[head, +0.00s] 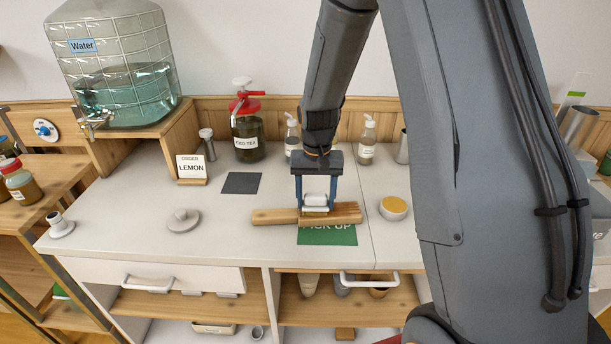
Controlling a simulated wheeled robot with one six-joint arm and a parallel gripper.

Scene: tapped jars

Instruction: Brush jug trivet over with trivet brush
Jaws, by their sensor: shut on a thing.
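My gripper (315,207) is shut on a white block with a yellowish lower edge, at the middle of a wooden bar. I take this wooden bar (345,213) to be the trivet brush; its left part is narrower, like a handle. It lies across the picture over the back of the green mat; I cannot tell whether it touches the counter. Its underside and any bristles are hidden. A flat dark square (241,183), which looks like the jug trivet, lies bare on the counter to the left of my gripper. Brush and square are apart.
A green "PICK UP" mat (327,236) lies below the bar. A grey lid-like disc (183,220) lies front left, a round tub (393,208) right.

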